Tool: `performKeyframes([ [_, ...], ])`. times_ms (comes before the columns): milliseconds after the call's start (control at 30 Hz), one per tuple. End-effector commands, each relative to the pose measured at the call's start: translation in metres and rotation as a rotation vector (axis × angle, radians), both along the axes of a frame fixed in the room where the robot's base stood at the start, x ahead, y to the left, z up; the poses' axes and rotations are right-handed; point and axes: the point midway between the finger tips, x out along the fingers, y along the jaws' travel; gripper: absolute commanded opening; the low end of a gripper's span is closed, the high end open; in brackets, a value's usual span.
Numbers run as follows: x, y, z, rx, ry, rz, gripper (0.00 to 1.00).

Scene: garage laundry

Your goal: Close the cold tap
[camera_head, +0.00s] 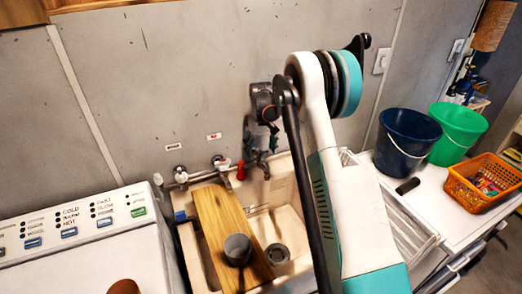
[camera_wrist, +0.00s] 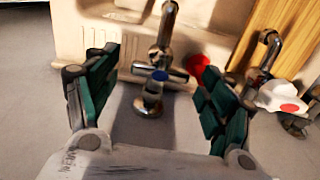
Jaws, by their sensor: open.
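The cold tap (camera_wrist: 153,88), a chrome tap with a blue cap, is in the wrist view between the two fingers of my gripper (camera_wrist: 157,65). The fingers are open, one on each side of it; I cannot tell whether they touch it. A chrome spout (camera_wrist: 166,30) extends from it toward the sink. In the head view my gripper (camera_head: 258,142) is at the wall above the back edge of the sink, and it partly hides the taps there. A red handle (camera_wrist: 198,66) shows close to my right-hand finger in the wrist view.
The sink (camera_head: 209,258) holds a wooden board (camera_head: 221,215) with a grey cup (camera_head: 238,249) on it. A second tap with a white, red-dotted handle (camera_wrist: 284,98) is at the right in the wrist view. A washing machine (camera_head: 100,260) stands left; buckets (camera_head: 407,140) stand right.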

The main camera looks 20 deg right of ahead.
Motion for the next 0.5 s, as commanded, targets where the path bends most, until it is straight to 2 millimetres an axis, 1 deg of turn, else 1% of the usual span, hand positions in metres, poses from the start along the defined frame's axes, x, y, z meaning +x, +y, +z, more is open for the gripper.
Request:
performKeyframes([
  [167, 0.0, 0.0, 0.003, 0.0, 0.0, 0.001, 0.75],
  [267, 0.0, 0.0, 0.012, 0.0, 0.0, 0.001, 0.75],
  [367, 0.0, 0.0, 0.028, 0.0, 0.0, 0.001, 0.75],
  [500, 0.0, 0.0, 0.057, 0.0, 0.0, 0.0, 0.75],
])
